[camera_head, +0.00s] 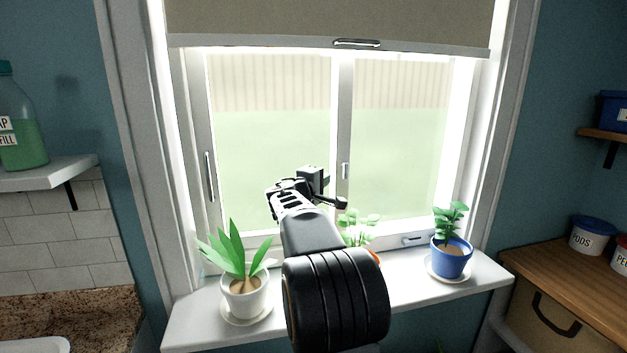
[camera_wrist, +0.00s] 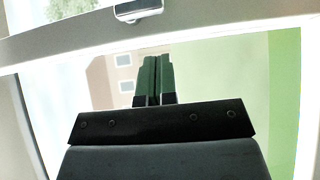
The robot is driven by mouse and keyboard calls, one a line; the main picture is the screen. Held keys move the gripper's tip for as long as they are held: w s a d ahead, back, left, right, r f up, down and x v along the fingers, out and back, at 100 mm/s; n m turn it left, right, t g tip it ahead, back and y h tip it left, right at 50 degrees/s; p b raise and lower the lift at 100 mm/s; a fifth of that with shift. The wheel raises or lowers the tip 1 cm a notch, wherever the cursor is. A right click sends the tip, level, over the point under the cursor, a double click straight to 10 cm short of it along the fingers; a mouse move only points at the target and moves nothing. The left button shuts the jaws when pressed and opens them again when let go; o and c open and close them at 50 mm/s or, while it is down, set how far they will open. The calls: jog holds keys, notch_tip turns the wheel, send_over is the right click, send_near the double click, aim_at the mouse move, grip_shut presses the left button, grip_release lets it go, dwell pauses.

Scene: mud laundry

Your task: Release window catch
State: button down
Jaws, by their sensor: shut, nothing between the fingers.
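The window (camera_head: 275,140) has two white-framed panes with an upright bar between them. A small pale catch (camera_head: 345,170) sits on that bar. My gripper (camera_head: 341,203) is in front of the panes, just below the bar catch in the picture; the depth gap is unclear. In the wrist view its dark green fingers (camera_wrist: 154,78) are together and empty. A silver catch (camera_wrist: 138,10) shows above the fingertips, apart from them.
The sill (camera_head: 190,325) holds a white-potted plant (camera_head: 245,290), a blue-potted plant (camera_head: 452,258) and a plant (camera_head: 357,226) partly hidden behind my arm. A roller blind (camera_head: 270,20) with a metal pull (camera_head: 357,43) hangs above. Shelves flank the window.

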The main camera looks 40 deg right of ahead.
aim_at(345, 170)
jog(key=shift+s+d+p, duration=0.2)
jog(key=shift+s+d, duration=0.3)
jog(key=shift+d, duration=0.4)
jog(key=shift+s+d+p, duration=0.15)
jog(key=shift+s+d, duration=0.35)
jog(key=shift+d, duration=0.4)
jog(key=shift+f, duration=0.1)
